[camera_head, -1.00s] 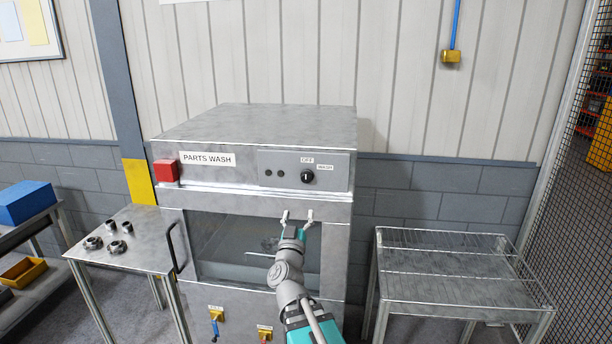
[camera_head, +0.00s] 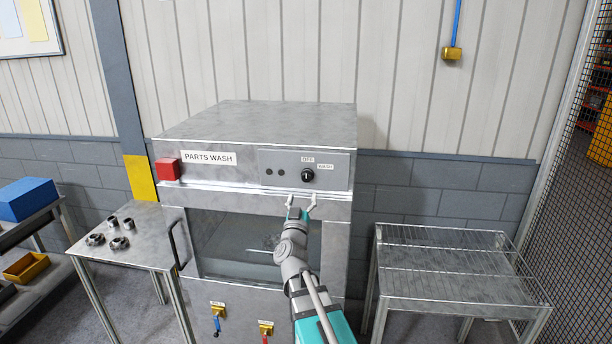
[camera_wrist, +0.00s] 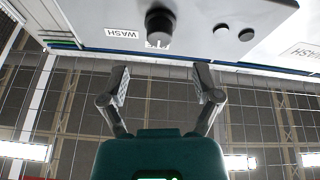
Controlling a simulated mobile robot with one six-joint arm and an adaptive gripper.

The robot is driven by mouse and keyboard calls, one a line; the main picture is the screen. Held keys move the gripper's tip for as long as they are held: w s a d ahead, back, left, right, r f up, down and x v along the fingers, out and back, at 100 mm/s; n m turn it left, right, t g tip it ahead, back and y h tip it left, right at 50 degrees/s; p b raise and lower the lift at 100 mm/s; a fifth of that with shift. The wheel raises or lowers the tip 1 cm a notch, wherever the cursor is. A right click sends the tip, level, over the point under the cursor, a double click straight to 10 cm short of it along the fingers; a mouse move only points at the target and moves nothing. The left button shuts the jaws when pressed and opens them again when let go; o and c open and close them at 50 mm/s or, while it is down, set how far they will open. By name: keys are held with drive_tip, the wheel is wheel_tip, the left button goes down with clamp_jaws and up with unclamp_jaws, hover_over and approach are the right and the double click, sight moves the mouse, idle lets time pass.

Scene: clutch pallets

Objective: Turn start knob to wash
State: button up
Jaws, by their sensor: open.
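The start knob (camera_head: 307,175) is a small black round knob on the grey control panel of the parts washer (camera_head: 250,120). An OFF label (camera_head: 307,160) sits above it and a WASH label (camera_head: 325,167) to its upper right. The knob also shows in the wrist view (camera_wrist: 160,24), near the top. My gripper (camera_head: 303,202) is open and empty, just below the knob and apart from it. In the wrist view, the two spread fingers of my gripper (camera_wrist: 161,84) point up toward the panel.
A red button (camera_head: 167,169) is at the panel's left. The washer's window door with a dark handle (camera_head: 178,245) is below. A side table (camera_head: 130,240) with several metal parts stands left, and an empty wire-topped table (camera_head: 450,265) stands right.

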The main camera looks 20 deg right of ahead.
sight(306, 179)
drive_tip(key=p+x, duration=0.2)
drive_tip(key=x, duration=0.6)
drive_tip(key=shift+p, duration=0.3)
drive_tip(key=c, duration=1)
